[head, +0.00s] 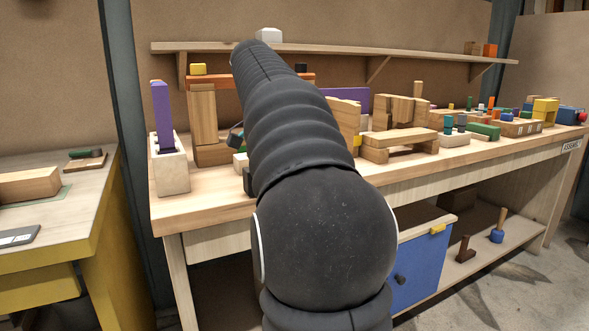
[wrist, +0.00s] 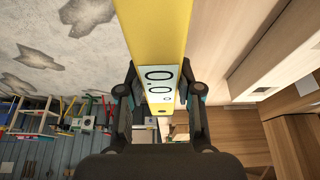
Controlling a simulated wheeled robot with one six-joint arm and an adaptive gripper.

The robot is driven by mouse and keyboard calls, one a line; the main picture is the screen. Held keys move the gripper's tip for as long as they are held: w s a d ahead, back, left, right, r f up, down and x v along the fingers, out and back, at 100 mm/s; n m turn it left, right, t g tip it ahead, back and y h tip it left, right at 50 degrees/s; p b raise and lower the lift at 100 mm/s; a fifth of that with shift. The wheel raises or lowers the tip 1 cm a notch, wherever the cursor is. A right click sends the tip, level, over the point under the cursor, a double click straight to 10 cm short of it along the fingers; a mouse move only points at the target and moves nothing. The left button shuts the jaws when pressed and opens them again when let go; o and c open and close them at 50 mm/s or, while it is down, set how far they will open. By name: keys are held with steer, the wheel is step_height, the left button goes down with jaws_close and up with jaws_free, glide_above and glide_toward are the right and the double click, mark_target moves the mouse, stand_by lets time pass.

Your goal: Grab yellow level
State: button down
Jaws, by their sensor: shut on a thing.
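The yellow level (wrist: 152,28) fills the upper middle of the wrist view. It is a long yellow bar with a pale display panel reading 0.0 (wrist: 160,82). My gripper (wrist: 160,98) has one dark finger on each side of the bar, near the display, and is shut on it. The far end of the level runs out of the top of the picture. In the head view my dark arm covers the middle, and neither my gripper nor the level can be made out there.
A long wooden bench (head: 172,205) carries wooden blocks (head: 407,137), a white holder with a purple bar (head: 162,115) and small coloured parts. A shelf (head: 340,47) runs above it. A blue cabinet (head: 422,262) stands below. Another table (head: 88,195) is at left.

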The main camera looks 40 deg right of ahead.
steer(key=shift+r, duration=0.5)
step_height(320, 180, up, 3)
steer(key=shift+f+p, duration=0.1)
steer(key=shift+p, duration=0.5)
steer(key=d+r+p, duration=0.2)
steer(key=d+r, duration=0.4)
steer(key=d, duration=0.5)
steer(key=shift+s+d+r, duration=0.15)
steer(key=shift+d+r, duration=0.2)
